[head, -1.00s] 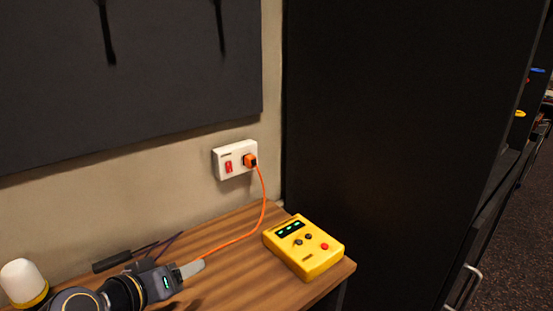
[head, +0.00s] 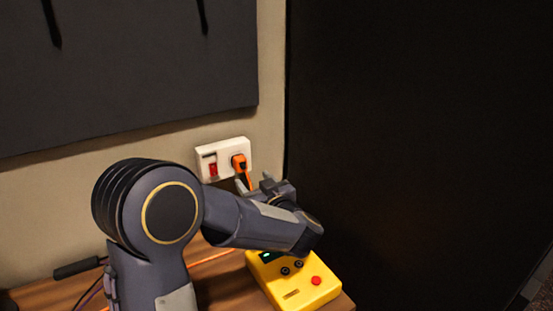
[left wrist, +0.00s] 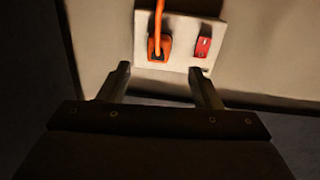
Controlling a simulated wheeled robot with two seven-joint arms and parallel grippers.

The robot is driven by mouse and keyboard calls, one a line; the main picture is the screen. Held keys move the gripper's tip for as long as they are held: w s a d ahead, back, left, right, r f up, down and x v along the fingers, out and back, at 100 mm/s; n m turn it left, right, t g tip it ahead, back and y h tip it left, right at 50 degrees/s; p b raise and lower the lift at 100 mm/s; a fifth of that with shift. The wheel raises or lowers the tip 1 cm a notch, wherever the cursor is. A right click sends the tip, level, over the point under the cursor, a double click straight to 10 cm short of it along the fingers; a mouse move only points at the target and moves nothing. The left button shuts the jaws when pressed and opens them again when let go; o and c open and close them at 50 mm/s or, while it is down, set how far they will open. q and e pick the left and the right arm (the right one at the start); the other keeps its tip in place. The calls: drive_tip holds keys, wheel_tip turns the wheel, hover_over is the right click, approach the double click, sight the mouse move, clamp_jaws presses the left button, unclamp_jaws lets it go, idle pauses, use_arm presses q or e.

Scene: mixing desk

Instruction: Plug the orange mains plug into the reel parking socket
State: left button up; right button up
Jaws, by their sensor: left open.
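The orange mains plug (head: 238,162) sits in the white wall socket plate (head: 207,153), beside a red switch, with its orange cord hanging down. My left gripper (head: 253,183) is open and empty, just below and in front of the plug. In the left wrist view, the plug (left wrist: 154,48) lies beyond the gap between the open fingertips of my left gripper (left wrist: 163,78), apart from them. The reel parking socket cannot be made out in either view. My right gripper is not in view.
A yellow box (head: 300,290) with knobs and a red button stands on the wooden desk (head: 30,294), below my left forearm. A black rod (head: 76,268) lies at the left. A tall black panel (head: 400,140) rises close on the right. A dark board (head: 120,80) hangs above.

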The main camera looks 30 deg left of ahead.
sight(243, 166)
use_arm(q)
drive_tip(key=shift+w+d+g+y, duration=0.2)
drive_tip(key=shift+d+g+y, duration=0.1)
drive_tip(key=shift+g, duration=0.1)
drive_tip(key=shift+w+a, duration=0.1)
drive_tip(key=shift+x, duration=4.45)
drive_tip(key=shift+p, duration=0.35)
